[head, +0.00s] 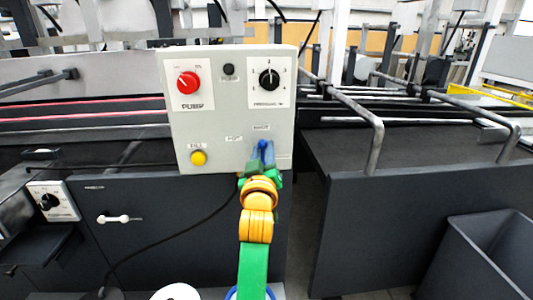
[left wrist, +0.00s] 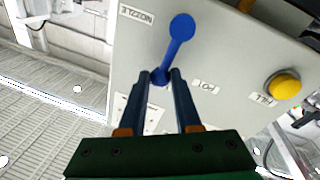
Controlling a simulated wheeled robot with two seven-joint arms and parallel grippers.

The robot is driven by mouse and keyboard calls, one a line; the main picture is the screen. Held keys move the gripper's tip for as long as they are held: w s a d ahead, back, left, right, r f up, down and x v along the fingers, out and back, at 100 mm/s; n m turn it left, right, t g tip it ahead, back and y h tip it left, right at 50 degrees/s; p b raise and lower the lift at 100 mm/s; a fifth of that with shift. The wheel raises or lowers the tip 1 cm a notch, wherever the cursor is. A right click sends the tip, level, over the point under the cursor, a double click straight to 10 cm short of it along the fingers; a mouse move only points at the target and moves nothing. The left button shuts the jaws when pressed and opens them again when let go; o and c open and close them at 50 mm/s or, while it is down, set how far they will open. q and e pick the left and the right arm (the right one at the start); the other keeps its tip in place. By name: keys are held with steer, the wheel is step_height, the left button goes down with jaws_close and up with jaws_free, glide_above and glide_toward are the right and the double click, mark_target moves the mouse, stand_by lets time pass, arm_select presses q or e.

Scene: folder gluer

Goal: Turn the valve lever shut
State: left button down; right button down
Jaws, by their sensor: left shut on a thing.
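The blue valve lever (left wrist: 181,28) sticks out from the grey panel in the left wrist view. In the head view the lever (head: 263,146) shows only as a small blue piece at the panel's lower right, partly hidden by my gripper. My right gripper is in neither view.
The grey control box (head: 215,120) carries a red knob (head: 187,82), a black dial (head: 269,79) and a yellow button (head: 198,158), left of the lever. Metal rails (head: 350,110) stand to the right. A grey bin (head: 478,258) is at lower right.

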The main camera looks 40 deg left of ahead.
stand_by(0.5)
arm_select(q)
steer(key=c, duration=0.6)
jaws_free()
steer(key=shift+s+a, duration=0.1)
steer(key=shift+a, duration=0.05)
